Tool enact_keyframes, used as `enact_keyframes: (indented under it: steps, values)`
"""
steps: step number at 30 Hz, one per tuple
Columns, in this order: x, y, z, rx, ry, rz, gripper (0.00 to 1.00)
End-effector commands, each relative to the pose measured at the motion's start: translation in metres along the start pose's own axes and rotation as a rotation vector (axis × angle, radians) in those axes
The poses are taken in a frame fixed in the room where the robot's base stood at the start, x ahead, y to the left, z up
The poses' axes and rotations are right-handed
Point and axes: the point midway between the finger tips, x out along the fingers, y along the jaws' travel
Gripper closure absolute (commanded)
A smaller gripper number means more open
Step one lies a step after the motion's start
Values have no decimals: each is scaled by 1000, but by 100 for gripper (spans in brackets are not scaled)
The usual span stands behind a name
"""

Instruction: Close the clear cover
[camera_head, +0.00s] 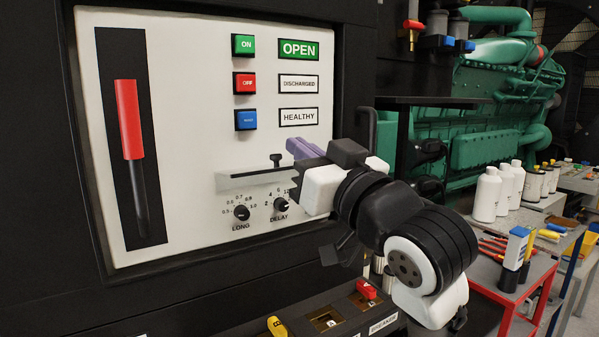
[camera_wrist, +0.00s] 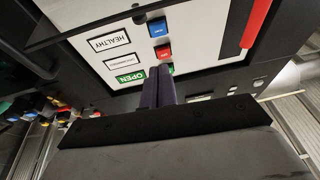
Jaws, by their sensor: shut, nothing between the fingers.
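The clear cover (camera_head: 245,178) shows in the head view as a thin, pale, see-through strip low on the white panel, just above the LONG and DELAY dials. A small dark knob (camera_head: 276,160) stands up from it. The cover looks seen nearly edge-on, jutting out from the panel above the dials. My gripper (camera_head: 299,147) has purple fingers, pressed together and empty, just above and right of the knob. In the wrist view the shut fingers (camera_wrist: 159,73) point at the panel, and the knob (camera_wrist: 139,15) lies beyond them. I cannot tell whether the fingers touch the cover.
The ON button (camera_head: 243,45), OFF button (camera_head: 244,83) and blue button (camera_head: 246,119) sit above. A red-handled lever (camera_head: 130,120) is at left. Below is a black ledge with a red switch (camera_head: 366,289).

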Motion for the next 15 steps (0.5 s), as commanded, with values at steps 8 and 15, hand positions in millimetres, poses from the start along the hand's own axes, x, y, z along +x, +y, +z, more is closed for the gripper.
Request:
enact_keyframes:
  steps: [8,15]
  values:
    - [-33,27,-2,-1,-115,64,100]
    - [3,30,0,1,-118,61,100]
